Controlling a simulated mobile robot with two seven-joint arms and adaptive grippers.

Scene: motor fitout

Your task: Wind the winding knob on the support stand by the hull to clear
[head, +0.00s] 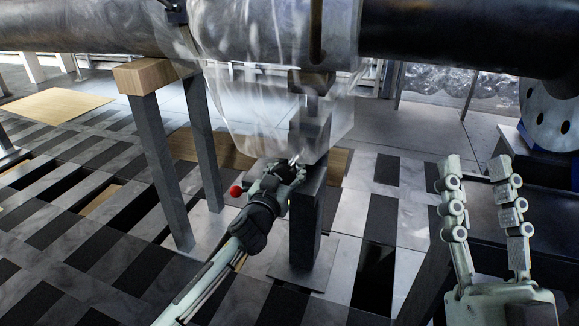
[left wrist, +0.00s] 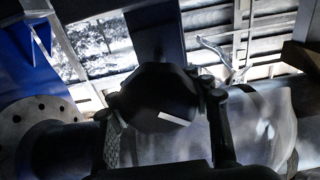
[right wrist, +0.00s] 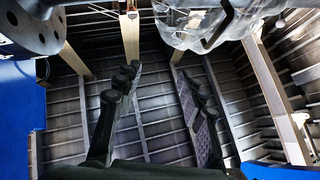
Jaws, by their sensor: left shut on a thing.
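The support stand (head: 304,225) is a dark upright post on a flat plate, below the large glassy hull (head: 270,100). My left gripper (head: 287,172) is at the upper part of the stand, and its fingers cover the knob in the head view. In the left wrist view the winding knob (left wrist: 158,92) is a dark, many-sided block with a pale mark. My left gripper (left wrist: 163,108) is shut on it, one finger on each side. My right gripper (head: 474,178) is open and empty at the right, apart from the stand; it also shows open in the right wrist view (right wrist: 160,82).
A red ball (head: 236,190) shows just left of my left gripper. A wood-topped trestle (head: 150,76) stands left of the support stand. Dark pipe (head: 455,35) runs across the top. A dark table (head: 475,225) is behind my right gripper. The floor has dark openings.

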